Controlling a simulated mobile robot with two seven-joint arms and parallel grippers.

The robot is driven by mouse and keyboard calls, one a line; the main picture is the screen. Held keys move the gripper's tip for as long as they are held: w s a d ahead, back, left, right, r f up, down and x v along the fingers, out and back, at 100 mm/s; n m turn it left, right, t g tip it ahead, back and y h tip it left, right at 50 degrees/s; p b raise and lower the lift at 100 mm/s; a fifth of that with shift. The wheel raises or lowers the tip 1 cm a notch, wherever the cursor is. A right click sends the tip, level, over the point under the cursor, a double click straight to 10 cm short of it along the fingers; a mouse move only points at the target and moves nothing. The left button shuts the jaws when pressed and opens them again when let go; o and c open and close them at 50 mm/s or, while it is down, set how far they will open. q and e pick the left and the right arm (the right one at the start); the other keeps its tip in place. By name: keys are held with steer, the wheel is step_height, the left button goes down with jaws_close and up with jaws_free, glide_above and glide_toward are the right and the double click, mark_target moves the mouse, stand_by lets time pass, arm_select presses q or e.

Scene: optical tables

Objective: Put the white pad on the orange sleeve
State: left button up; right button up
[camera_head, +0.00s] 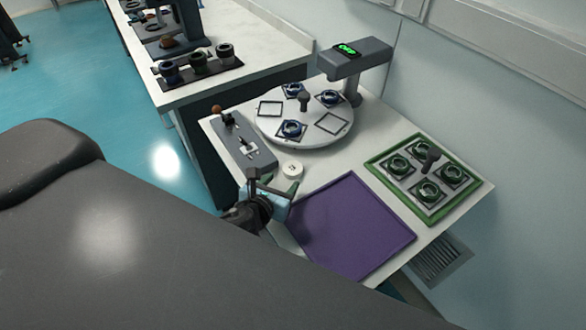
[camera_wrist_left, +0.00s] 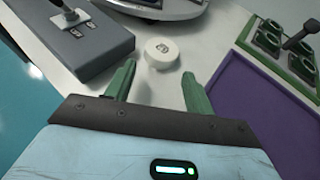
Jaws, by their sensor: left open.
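A small white round pad (camera_head: 292,169) lies flat on the white table beside the grey lever box; it also shows in the left wrist view (camera_wrist_left: 162,52). My left gripper (camera_head: 273,182) is open and empty, low over the table. In the left wrist view its two green fingers (camera_wrist_left: 158,72) point towards the pad, which sits just beyond the tips, roughly between them. I cannot make out a clearly orange sleeve; a small brown-orange piece (camera_head: 168,42) shows on the far bench. My right gripper is out of view.
A grey lever box (camera_head: 255,160) stands left of the pad, a round white turntable (camera_head: 303,138) with dark blue rings behind it. A purple mat (camera_head: 352,228) and a green-rimmed tray (camera_head: 376,166) with green rings are to the right. The far bench holds cups on a black rack (camera_head: 237,69).

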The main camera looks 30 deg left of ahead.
mark_target(289, 173)
arm_select(q)
steer(key=shift+r+x, duration=0.2)
steer(key=shift+x, duration=0.75)
steer(key=shift+r+x, duration=0.15)
steer(key=shift+x, duration=1.6)
steer(key=shift+d, duration=0.1)
steer(key=c, duration=0.7)
steer(key=shift+r, duration=0.15)
step_height(289, 173, up, 10)
steer(key=shift+f, duration=0.15)
